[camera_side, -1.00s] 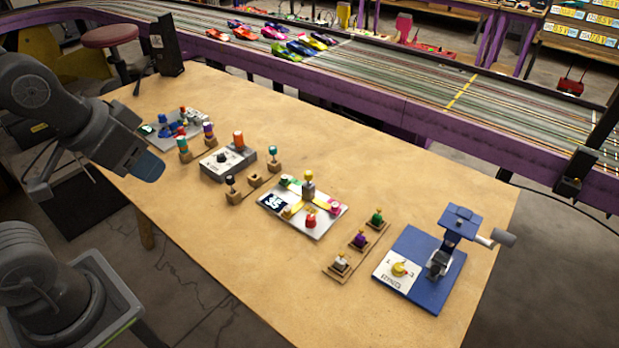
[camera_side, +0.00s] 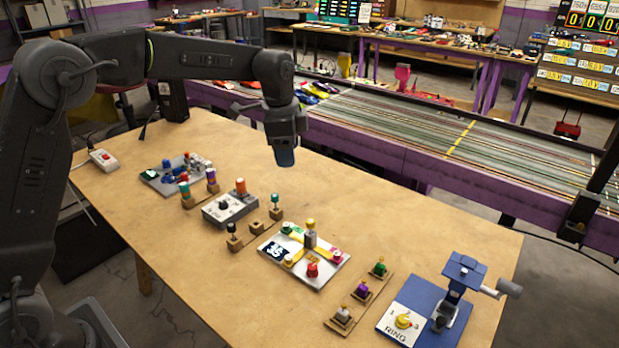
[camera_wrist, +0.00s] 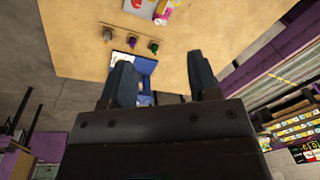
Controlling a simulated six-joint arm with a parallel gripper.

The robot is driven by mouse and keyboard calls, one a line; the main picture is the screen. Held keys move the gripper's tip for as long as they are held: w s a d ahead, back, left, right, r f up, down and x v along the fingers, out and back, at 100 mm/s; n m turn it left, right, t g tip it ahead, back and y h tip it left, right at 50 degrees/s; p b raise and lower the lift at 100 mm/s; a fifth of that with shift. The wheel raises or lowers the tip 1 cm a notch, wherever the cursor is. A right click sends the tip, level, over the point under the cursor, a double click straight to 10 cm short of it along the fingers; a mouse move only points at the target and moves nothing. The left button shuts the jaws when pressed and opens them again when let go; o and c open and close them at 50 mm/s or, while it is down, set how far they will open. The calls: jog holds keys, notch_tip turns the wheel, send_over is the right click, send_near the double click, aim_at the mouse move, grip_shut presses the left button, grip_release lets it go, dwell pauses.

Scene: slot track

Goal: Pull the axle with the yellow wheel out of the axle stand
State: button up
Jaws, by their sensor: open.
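My gripper (camera_side: 285,155) hangs high above the back middle of the table, pointing down. In the wrist view its two dark fingers (camera_wrist: 162,85) are apart with nothing between them. A yellow piece (camera_side: 310,223) tops a grey post on a white plate (camera_side: 323,276) with yellow arms and coloured pegs. Another yellow piece (camera_side: 403,321) sits on the "RING" panel of a blue device (camera_side: 463,282). I cannot tell which yellow piece, if either, is the wheel on its axle. A wooden strip with white (camera_side: 343,314), purple (camera_side: 362,289) and green (camera_side: 379,267) pieces stands between them.
A grey box (camera_side: 229,208) with a dark knob and an orange cylinder stands at middle left. Small wooden blocks (camera_side: 257,228) and a tray of small parts (camera_side: 178,178) are nearby. The purple-edged track (camera_side: 400,160) runs behind the table. The table's back right is clear.

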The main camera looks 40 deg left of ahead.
aim_at(310, 221)
jog(key=w+f+m, duration=0.1)
jog(key=w+f, duration=0.1)
jog(key=f, duration=0.6)
jog(key=w+f+m+g, duration=0.1)
jog(key=w+f, duration=0.2)
jog(key=f, duration=0.5)
jog(key=w+f+m, duration=0.2)
jog(key=f, duration=0.7)
jog(key=shift+w, duration=0.2)
jog(key=shift+c, duration=0.3)
grip_shut()
jog(key=shift+r, duration=0.1)
jog(key=shift+r, duration=0.9)
jog(key=shift+r, duration=0.35)
